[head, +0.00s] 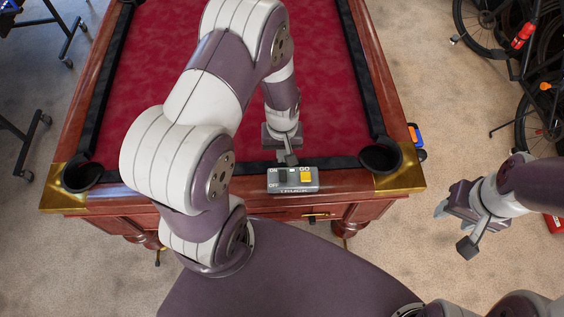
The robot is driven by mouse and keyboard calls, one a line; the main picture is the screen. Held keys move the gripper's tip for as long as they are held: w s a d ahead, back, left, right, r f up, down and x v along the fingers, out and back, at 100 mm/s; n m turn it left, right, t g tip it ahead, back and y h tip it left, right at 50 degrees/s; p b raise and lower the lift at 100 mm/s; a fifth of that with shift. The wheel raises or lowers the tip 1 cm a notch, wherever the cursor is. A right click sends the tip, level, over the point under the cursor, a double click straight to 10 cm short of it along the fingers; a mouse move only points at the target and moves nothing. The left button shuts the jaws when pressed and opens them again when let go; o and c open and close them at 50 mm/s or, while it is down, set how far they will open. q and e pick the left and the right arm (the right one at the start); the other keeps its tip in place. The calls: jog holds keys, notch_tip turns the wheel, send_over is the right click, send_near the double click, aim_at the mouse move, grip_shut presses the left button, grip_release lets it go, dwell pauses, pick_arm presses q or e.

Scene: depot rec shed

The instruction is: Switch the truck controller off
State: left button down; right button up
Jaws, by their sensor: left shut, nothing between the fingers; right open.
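The truck controller (292,188) is a grey box on the near wooden rail of the pool table. Its top has a dark switch between ON and OFF labels at the left and a yellow GO button at the right. I cannot tell the switch position. My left gripper (287,161) is shut and empty just behind the controller's far edge, near the switch; I cannot tell whether it touches. Its fingertips are partly hidden. My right gripper (444,207) is open and empty, off the table's right side, above the floor.
The pool table (330,110) has red cloth and corner pockets (380,158). A small blue and orange object (416,138) is beside its right side. Bicycles (520,70) stand at the right. Carpet is clear between them.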

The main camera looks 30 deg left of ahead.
pick_arm(q)
notch_tip(320, 180, up, 6)
jog(key=w, duration=0.1)
jog(key=shift+a+r+b, duration=0.2)
jog(key=shift+a+b, duration=0.1)
jog(key=shift+b, duration=0.1)
jog(key=shift+w, duration=0.1)
